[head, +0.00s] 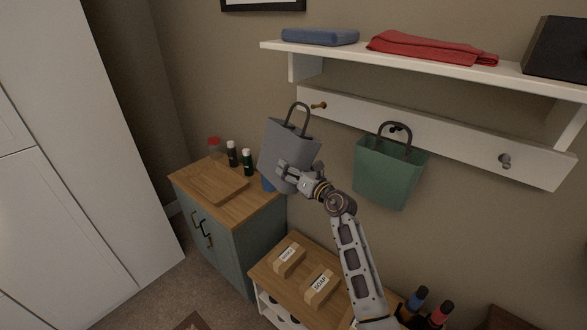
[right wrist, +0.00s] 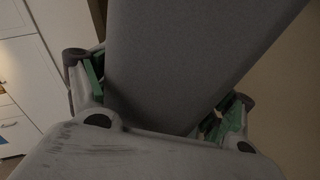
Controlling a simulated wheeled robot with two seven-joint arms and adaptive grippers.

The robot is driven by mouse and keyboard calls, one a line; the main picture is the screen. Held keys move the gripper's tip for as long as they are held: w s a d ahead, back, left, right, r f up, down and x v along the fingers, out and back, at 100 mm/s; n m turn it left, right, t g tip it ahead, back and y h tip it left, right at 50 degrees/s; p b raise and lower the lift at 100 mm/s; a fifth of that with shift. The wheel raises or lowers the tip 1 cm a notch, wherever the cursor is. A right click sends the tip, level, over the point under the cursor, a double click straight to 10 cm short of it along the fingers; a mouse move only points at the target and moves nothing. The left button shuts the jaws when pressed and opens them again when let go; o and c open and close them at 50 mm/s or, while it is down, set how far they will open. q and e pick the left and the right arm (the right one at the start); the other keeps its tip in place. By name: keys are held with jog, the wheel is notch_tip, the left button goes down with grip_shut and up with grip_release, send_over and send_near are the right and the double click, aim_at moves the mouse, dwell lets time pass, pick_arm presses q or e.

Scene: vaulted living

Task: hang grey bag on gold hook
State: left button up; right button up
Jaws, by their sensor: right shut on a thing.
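The grey bag (head: 284,146) is held up in front of the wall in the head view, its dark loop handle (head: 298,112) upright at the top. My right gripper (head: 286,175) is shut on the lower part of the bag. In the right wrist view the bag (right wrist: 190,60) fills the middle between the two fingers. The gold hook (head: 319,106) sticks out of the white rail, just right of the bag's handle. The handle appears beside the hook; I cannot tell their depth gap. My left gripper is out of view.
A green bag (head: 388,172) hangs on the middle hook; a grey hook (head: 505,160) is bare at right. A shelf (head: 420,65) with folded cloths runs above. Below are a cabinet with a wooden board (head: 218,184) and bottles, and a low bench with labelled blocks (head: 320,287).

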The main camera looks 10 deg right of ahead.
jog(key=shift+w+d, duration=0.1)
jog(key=shift+d, duration=0.05)
jog(key=w+d+f+b, duration=0.1)
jog(key=w+d+b, duration=0.1)
jog(key=w+d, duration=0.3)
jog(key=shift+w+d+f, duration=0.25)
jog(key=shift+w+d, duration=0.15)
jog(key=shift+d, duration=0.8)
dwell(1.1)
dwell(0.6)
jog(key=o, duration=1.2)
